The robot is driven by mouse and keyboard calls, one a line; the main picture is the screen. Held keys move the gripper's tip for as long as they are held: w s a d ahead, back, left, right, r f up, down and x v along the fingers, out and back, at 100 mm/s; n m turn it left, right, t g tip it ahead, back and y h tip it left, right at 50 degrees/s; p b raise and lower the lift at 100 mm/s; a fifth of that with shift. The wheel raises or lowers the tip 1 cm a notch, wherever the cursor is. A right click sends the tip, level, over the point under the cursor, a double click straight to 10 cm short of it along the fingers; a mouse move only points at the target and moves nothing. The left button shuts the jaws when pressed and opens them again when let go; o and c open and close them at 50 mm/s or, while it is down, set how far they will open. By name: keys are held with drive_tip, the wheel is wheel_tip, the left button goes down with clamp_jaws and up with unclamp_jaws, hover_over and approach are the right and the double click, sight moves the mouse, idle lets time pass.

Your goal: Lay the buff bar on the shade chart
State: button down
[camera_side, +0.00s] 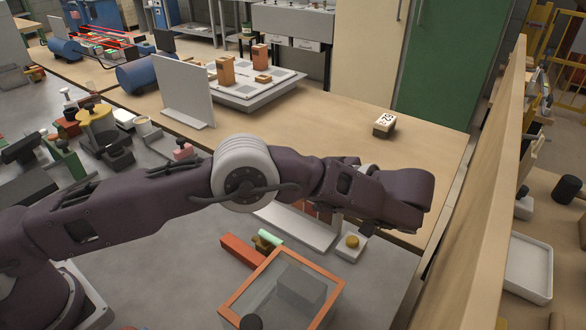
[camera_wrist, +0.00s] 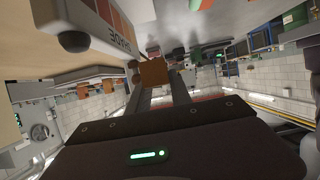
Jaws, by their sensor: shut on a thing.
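In the wrist view my gripper (camera_wrist: 158,84) is shut on an orange-brown block (camera_wrist: 152,72), which I take for the buff bar. It is held at the fingertips, and its far side is hidden. The shade chart (camera_wrist: 98,32), a pale board with brown and orange patches and upside-down lettering, is close by at the upper left. I cannot tell whether the bar touches it. In the side view a white board with reddish patches (camera_side: 296,226), likely the chart, is partly covered by my arm. My fingers and the bar are hidden there.
In the side view a white grid board (camera_side: 246,92) carries several orange blocks, beside an upright white panel (camera_side: 187,90). A small numbered block (camera_side: 384,124) stands at right on open bench. A glass-topped, orange-framed case (camera_side: 286,292) and a red bar (camera_side: 243,251) lie in front.

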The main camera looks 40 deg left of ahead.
hover_over(291, 230)
drive_tip(key=shift+w+d+f, duration=0.1)
drive_tip(key=shift+w+f, duration=0.05)
drive_tip(key=shift+f, duration=1.5)
drive_tip(key=shift+w+f, duration=0.1)
drive_tip(key=shift+f, duration=1.55)
drive_tip(key=shift+s+f, duration=0.15)
drive_tip(key=shift+f, duration=1.1)
drive_tip(key=shift+s+f, duration=0.1)
drive_tip(key=shift+f, duration=1.1)
drive_tip(key=c, duration=1.1)
unclamp_jaws()
drive_tip(key=shift+r, duration=0.1)
drive_tip(key=shift+n+y, duration=0.4)
drive_tip(key=shift+y, duration=0.2)
drive_tip(key=r, duration=1.5)
drive_tip(key=shift+w, duration=0.2)
